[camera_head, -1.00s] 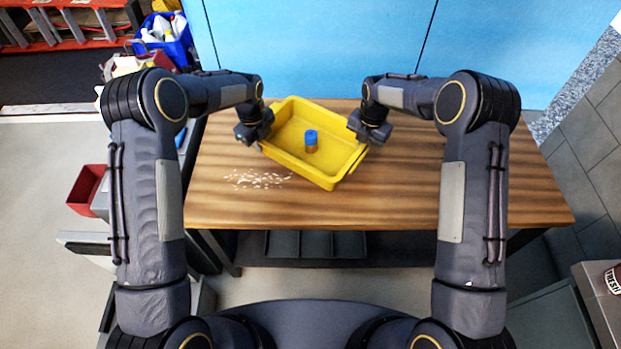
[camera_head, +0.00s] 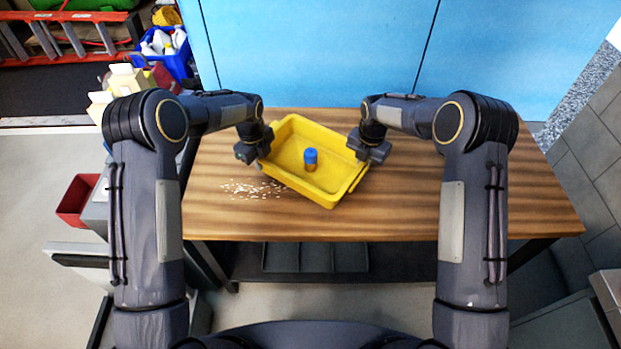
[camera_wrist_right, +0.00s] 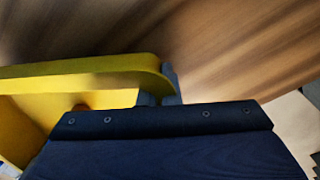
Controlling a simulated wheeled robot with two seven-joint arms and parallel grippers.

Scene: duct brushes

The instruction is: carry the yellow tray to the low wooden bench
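A yellow tray (camera_head: 335,195) is over the striped wooden top of a bench (camera_head: 480,205), turned at an angle. A small blue-capped orange container (camera_head: 310,160) stands upright in it. My left gripper (camera_head: 262,146) is at the tray's left rim and looks shut on it. My right gripper (camera_head: 362,146) is at the right rim. In the right wrist view its fingers (camera_wrist_right: 160,88) close around the rim of the yellow tray (camera_wrist_right: 90,70). Whether the tray's underside touches the wood cannot be told.
Small white bits (camera_head: 252,189) lie scattered on the wood left of the tray. The bench's right side is clear. A blue wall (camera_head: 320,50) stands behind. A red bin (camera_head: 77,200) and a blue bin of bottles (camera_head: 165,50) are at the left.

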